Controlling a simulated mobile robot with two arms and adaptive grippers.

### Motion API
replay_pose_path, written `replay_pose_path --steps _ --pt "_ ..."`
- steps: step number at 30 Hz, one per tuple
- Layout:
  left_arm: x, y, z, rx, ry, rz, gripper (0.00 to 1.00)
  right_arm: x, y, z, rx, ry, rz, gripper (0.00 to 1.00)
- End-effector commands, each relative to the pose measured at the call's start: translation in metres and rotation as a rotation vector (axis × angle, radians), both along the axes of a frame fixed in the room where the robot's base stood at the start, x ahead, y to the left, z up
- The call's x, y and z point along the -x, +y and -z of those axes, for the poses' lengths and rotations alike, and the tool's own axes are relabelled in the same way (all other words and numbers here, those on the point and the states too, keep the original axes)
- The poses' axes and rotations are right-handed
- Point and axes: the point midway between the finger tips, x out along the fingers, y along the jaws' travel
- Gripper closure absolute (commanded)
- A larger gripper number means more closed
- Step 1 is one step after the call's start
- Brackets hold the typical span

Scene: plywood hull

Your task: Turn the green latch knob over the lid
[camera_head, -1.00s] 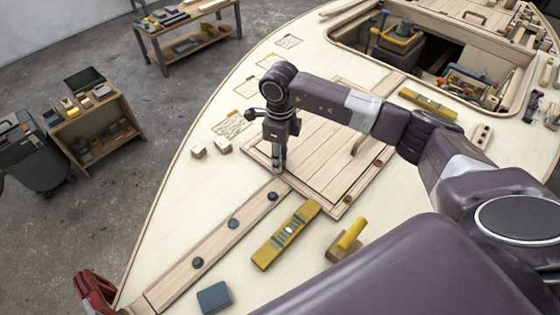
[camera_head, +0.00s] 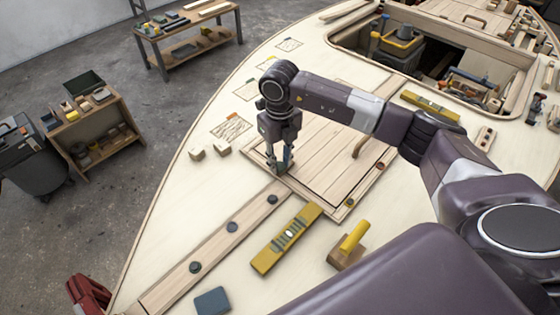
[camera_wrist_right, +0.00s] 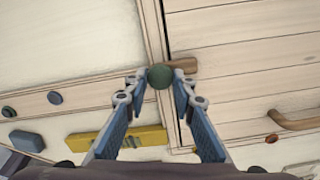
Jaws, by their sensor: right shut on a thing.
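The green latch knob (camera_wrist_right: 160,76) sits at the edge of the pale plank lid (camera_wrist_right: 240,60). A short brown wooden tab (camera_wrist_right: 183,65) reaches from beside the knob to the right, over the lid's edge. My right gripper (camera_wrist_right: 160,84) is shut on the knob, with a blue-grey finger on each side.
A yellow level (camera_head: 287,238) and a yellow-handled wooden block (camera_head: 350,244) lie on the deck near the lid. A plank strip with dark round knobs (camera_head: 232,227) runs toward the front. The lid has a brown handle (camera_head: 361,146). An open hatch (camera_head: 440,65) lies beyond.

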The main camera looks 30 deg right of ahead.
Motion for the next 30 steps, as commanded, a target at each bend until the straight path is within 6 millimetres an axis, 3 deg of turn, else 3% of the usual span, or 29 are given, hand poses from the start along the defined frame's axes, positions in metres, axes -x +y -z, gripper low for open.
replay_pose_path --steps 14,15,19,30 --pt "-0.0003 -0.0004 0.0 0.0 -0.001 0.0 0.59 -0.0026 -0.0006 -0.0029 -0.001 -0.008 0.018 1.0" --pt "-0.0003 -0.0004 0.0 0.0 -0.001 0.0 0.59 -0.0026 -0.0007 -0.0029 -0.001 -0.008 0.017 0.74" --pt "-0.0004 -0.0004 0.0001 0.0 -0.001 0.0 0.59 -0.0021 -0.0006 -0.0023 -0.001 -0.006 0.016 0.6" --pt "0.0003 0.0009 0.0002 -0.001 0.0 -0.002 0.59 -0.0013 -0.0002 -0.0064 0.0 -0.004 0.014 0.59"
